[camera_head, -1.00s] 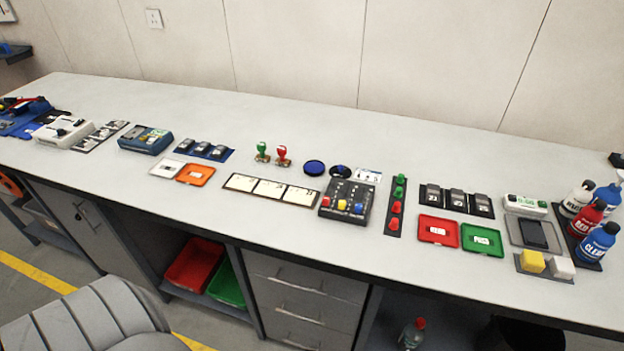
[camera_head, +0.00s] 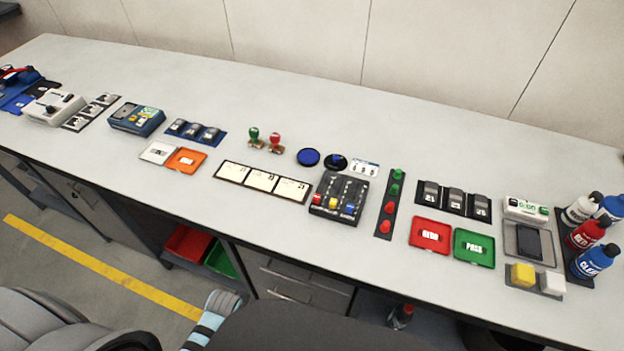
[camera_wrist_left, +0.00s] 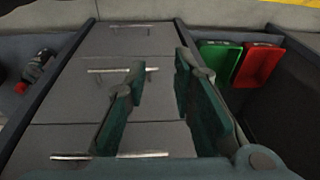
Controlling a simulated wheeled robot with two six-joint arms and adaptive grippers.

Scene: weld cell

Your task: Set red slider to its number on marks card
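The black slider box (camera_head: 353,180) sits on the bench in the head view. Its red slider (camera_head: 317,199), yellow slider (camera_head: 333,204) and blue slider (camera_head: 349,208) are all at the near end of their tracks. A small white card (camera_head: 365,168) with coloured marks lies just behind the box; its print is too small to read. My left gripper (camera_wrist_left: 155,85) shows in the left wrist view with its fingers apart and nothing between them, in front of the drawers. My right gripper is not in view.
Three white cards (camera_head: 262,180) lie left of the box, and a strip of green and red knobs (camera_head: 390,204) stands close on its right. Red (camera_head: 431,235) and green (camera_head: 474,247) trays, bottles (camera_head: 596,260) and stamps (camera_head: 254,137) are also on the bench. Drawers (camera_wrist_left: 110,95) are below.

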